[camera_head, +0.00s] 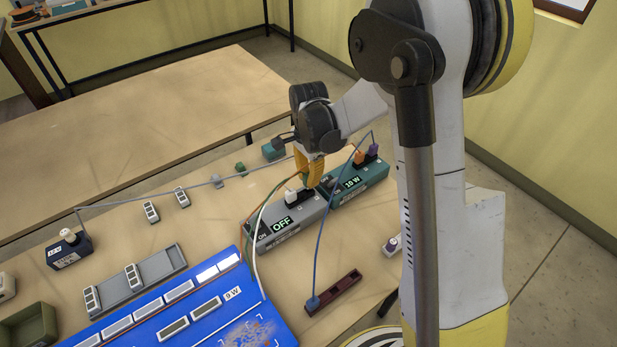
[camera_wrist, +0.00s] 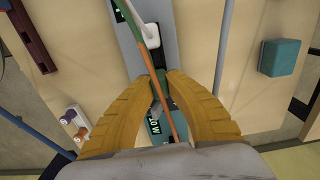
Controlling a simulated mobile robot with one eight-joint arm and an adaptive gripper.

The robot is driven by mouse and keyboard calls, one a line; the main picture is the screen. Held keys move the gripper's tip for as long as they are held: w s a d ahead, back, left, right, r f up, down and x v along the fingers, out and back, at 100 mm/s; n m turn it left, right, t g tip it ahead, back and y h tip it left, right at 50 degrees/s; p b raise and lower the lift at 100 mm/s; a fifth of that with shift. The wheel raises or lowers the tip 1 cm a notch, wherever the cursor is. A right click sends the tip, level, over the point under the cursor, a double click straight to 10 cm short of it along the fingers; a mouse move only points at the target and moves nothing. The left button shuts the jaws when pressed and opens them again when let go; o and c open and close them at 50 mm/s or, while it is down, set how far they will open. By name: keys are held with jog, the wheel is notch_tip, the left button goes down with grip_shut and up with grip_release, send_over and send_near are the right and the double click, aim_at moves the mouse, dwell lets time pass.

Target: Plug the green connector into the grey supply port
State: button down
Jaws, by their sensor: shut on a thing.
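The grey supply (camera_head: 300,213) lies on the table with a lit "OFF" display. A white connector (camera_head: 291,196) stands in its top; it also shows in the wrist view (camera_wrist: 151,36). My gripper (camera_head: 312,181), with yellow fingers, is shut on the green connector (camera_head: 304,177) at the far right end of the grey supply. A green cable (camera_wrist: 135,22) leads up to the fingertips in the wrist view. The connector is mostly hidden by the fingers, and I cannot tell whether it touches the port.
The teal supply (camera_head: 362,184) reads 10 W, with orange and purple connectors plugged in. An orange cable (camera_wrist: 170,115) passes between my fingers. Small blocks sit behind the grey supply.

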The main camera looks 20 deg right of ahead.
jog(key=shift+f+b, duration=1.2)
jog(key=shift+f, duration=0.15)
jog(key=c, duration=1.4)
grip_release()
jog(key=shift+r, duration=0.1)
jog(key=shift+r+p, duration=2.7)
jog(key=shift+r, duration=1.25)
